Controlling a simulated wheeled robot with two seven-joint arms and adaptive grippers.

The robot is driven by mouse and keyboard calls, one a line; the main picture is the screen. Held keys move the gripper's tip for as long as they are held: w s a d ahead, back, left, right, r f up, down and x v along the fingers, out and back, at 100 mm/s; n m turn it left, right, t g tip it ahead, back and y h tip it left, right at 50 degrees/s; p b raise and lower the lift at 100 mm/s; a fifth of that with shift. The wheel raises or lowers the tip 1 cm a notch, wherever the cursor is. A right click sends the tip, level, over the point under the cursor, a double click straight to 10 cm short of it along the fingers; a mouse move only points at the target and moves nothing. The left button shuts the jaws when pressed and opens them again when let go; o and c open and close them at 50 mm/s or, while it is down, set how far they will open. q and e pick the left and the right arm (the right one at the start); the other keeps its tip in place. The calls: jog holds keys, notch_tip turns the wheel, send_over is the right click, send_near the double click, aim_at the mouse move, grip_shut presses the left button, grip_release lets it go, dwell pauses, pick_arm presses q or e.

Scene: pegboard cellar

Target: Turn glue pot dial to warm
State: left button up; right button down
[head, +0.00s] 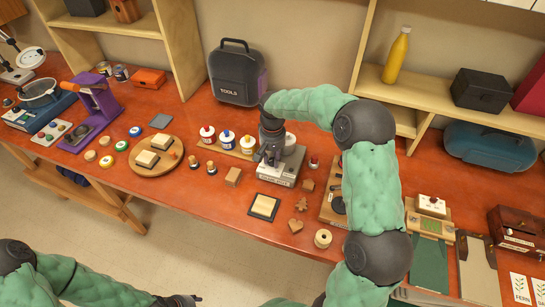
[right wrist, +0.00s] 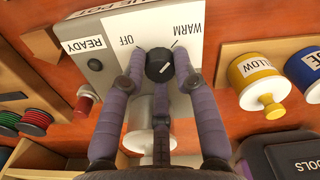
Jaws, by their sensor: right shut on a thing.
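The glue pot (head: 284,177) is a grey and white box near the middle of the bench, with a pale round pot (head: 290,143) on it. In the right wrist view its white panel (right wrist: 205,20) reads OFF and WARM around a black dial (right wrist: 158,64). The dial's short white mark slants up and right, on the WARM side; its exact setting is hard to tell. My right gripper (right wrist: 162,85) is shut on the dial, its fingers around it. It also shows over the glue pot in the head view (head: 270,155). My left gripper (head: 178,300) is low at the bottom edge, partly cut off.
A dark tool bag (head: 238,75) stands behind. A framed tile (head: 264,207) and small wooden pieces lie in front.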

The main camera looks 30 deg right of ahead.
aim_at(272, 160)
dwell(0.3)
jog(key=c, duration=0.9)
grip_release()
jog(key=shift+c, duration=0.2)
notch_tip(272, 160, up, 12)
jog(key=shift+f, duration=0.1)
